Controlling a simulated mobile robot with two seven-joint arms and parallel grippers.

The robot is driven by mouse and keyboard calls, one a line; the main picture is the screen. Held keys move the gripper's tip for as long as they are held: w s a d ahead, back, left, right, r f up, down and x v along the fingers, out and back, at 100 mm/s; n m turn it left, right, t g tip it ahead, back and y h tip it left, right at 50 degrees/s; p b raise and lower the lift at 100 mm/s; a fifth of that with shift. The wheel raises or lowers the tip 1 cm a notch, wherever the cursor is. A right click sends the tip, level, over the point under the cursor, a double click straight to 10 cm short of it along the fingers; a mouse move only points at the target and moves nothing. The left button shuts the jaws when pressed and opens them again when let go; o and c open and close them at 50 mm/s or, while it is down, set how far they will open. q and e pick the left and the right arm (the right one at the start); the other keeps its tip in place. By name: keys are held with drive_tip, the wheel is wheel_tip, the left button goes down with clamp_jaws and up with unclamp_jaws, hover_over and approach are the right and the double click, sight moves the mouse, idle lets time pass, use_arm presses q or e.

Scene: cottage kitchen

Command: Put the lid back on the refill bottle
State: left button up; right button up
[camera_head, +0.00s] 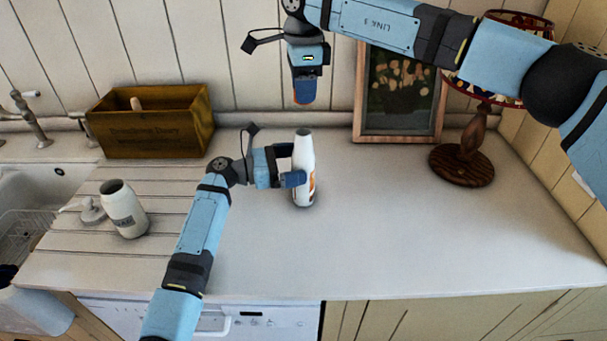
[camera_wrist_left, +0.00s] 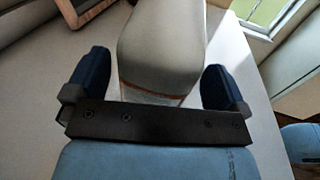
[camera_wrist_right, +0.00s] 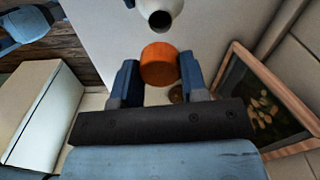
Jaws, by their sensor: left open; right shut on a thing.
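The refill bottle (camera_head: 304,163) is white with an orange label and stands upright on the counter. Its dark open mouth shows in the right wrist view (camera_wrist_right: 160,17). My left gripper (camera_head: 293,167) is open around the bottle's body. In the left wrist view the bottle (camera_wrist_left: 163,50) is between the fingers, with a gap on each side. My right gripper (camera_head: 304,94) is shut on the orange lid (camera_wrist_right: 160,63) and holds it above the bottle, apart from the mouth. In the head view the fingers hide most of the lid.
A white jar (camera_head: 124,209) and a pump top (camera_head: 92,211) are on the ribbed drainer by the sink (camera_head: 62,178). A wooden box (camera_head: 150,122), a picture frame (camera_head: 398,137) and a lamp (camera_head: 463,162) stand along the back. The counter right of the bottle is clear.

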use_arm(q)
drive_tip(key=shift+x, duration=1.35)
drive_tip(key=c, duration=1.1)
drive_tip(key=shift+o, duration=0.2)
use_arm(e)
drive_tip(key=shift+f, duration=2.45)
drive_tip(key=shift+f, duration=0.9)
drive_tip(key=shift+f, duration=0.6)
